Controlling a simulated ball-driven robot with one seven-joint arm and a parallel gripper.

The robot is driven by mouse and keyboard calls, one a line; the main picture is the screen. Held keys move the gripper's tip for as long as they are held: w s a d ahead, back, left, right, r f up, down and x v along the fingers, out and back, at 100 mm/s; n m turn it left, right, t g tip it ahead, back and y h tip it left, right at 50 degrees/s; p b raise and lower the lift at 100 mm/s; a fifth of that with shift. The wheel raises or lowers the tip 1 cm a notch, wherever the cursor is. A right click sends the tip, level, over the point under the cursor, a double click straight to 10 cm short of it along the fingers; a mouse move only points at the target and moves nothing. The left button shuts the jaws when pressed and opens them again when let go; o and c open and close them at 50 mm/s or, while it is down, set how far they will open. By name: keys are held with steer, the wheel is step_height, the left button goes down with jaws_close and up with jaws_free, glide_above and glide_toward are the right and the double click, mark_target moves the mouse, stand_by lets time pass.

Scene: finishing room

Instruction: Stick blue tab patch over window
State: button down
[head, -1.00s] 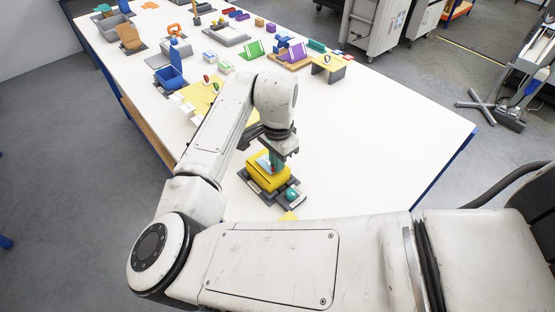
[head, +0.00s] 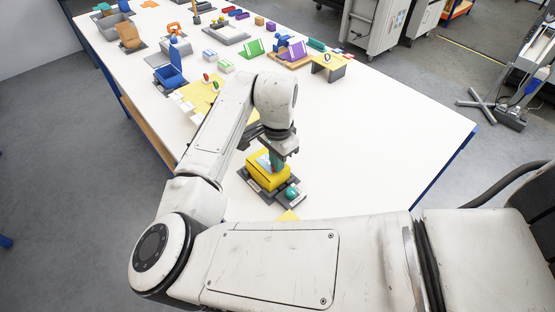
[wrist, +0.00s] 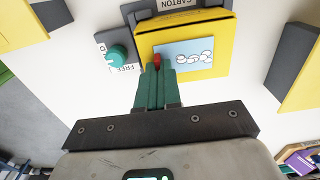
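A yellow carton (head: 274,178) sits in a dark fixture near my side of the white table. In the wrist view the carton (wrist: 216,35) sits by a label reading CARTON. A light blue patch (wrist: 188,54) with white rounded shapes lies over the carton's face; I cannot tell if it touches everywhere. My gripper (wrist: 157,64) has green fingers close together, with a small red tab (wrist: 157,58) between their tips at the patch's left edge. In the head view my gripper (head: 277,168) is right at the carton. No window opening shows.
A teal knob (head: 291,194) stands on a grey plate beside the carton; part of its label reads FREE. Farther back are a blue bin (head: 171,76), a yellow mat and several small fixtures. The table's right side is clear.

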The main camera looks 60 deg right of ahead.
steer(key=c, duration=1.2)
jaws_free()
steer(key=shift+c, duration=0.2)
steer(key=shift+o, duration=0.3)
steer(key=shift+o, duration=1.3)
steer(key=shift+r, duration=0.1)
steer(key=shift+r+p, duration=1.9)
steer(key=shift+r, duration=2.05)
